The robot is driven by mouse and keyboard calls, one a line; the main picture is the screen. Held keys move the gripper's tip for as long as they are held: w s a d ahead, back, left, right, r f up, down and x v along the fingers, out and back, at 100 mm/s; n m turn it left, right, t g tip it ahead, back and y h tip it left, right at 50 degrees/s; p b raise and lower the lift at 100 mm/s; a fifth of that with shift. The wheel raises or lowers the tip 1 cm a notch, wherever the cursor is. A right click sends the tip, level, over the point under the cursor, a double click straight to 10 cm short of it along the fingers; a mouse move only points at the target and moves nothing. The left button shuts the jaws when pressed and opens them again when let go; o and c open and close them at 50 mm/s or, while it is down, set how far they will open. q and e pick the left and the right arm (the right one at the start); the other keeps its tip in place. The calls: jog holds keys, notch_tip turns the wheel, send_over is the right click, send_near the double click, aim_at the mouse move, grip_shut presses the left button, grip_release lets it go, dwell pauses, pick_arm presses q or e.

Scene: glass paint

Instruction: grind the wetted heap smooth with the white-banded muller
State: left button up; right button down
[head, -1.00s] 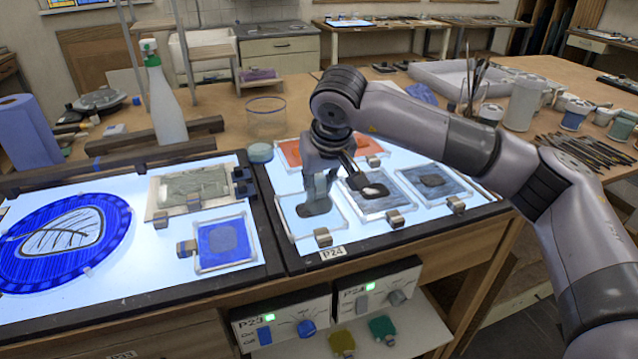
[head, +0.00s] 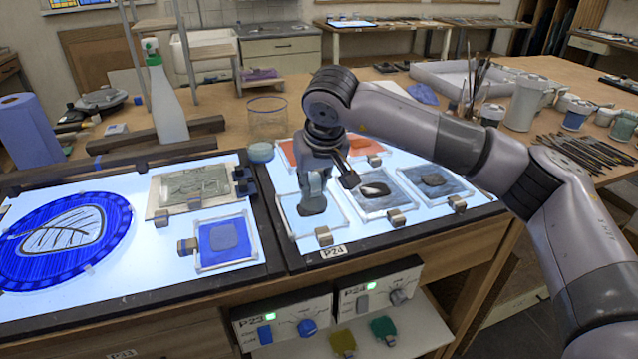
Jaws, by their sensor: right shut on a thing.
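My right gripper (head: 324,178) reaches down over the left front slab (head: 334,222) of the right light table. It is shut on a pale grey muller (head: 313,188), which stands roughly upright. A dark patch (head: 312,210) shows at the muller's foot on that slab; the muller hides part of it. I cannot make out a white band on the muller. The middle slab (head: 362,214) carries a dark patch with a pale streak (head: 375,189). The slab to its right carries another dark patch (head: 433,180). My left gripper is not in view.
Small clamps (head: 323,236) sit at the slab edges. An orange slab (head: 364,145) lies behind. A glass beaker (head: 267,118) and a spray bottle (head: 163,100) stand at the back. Left lies a blue glass disc (head: 30,262). Brushes and jars (head: 573,116) fill the right.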

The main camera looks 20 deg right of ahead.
aim_at(298, 205)
jog(key=shift+a+f, duration=0.15)
jog(key=shift+a, duration=1.05)
jog(key=shift+s+a, duration=0.4)
jog(key=shift+s, duration=0.2)
jog(key=shift+s+d+r+b, duration=0.2)
jog(key=shift+s+d+b, duration=0.25)
jog(key=shift+s+d, duration=0.2)
jog(key=shift+w+d+f, duration=0.1)
jog(key=shift+d, duration=1)
jog(key=shift+w+d, duration=0.45)
jog(key=shift+w, duration=0.25)
jog(key=shift+w+a, duration=0.45)
jog(key=shift+w, duration=0.15)
jog(key=shift+a, duration=1.3)
jog(key=shift+s+a+f, duration=0.1)
jog(key=shift+s+a, duration=0.25)
jog(key=shift+s, duration=0.45)
jog(key=shift+s+d+b, duration=0.5)
jog(key=shift+s, duration=0.15)
jog(key=shift+w+d, duration=0.1)
jog(key=shift+d, duration=1.15)
jog(key=shift+w+d, duration=0.3)
jog(key=shift+w, duration=0.45)
jog(key=shift+w+a, duration=0.5)
jog(key=shift+w, duration=0.1)
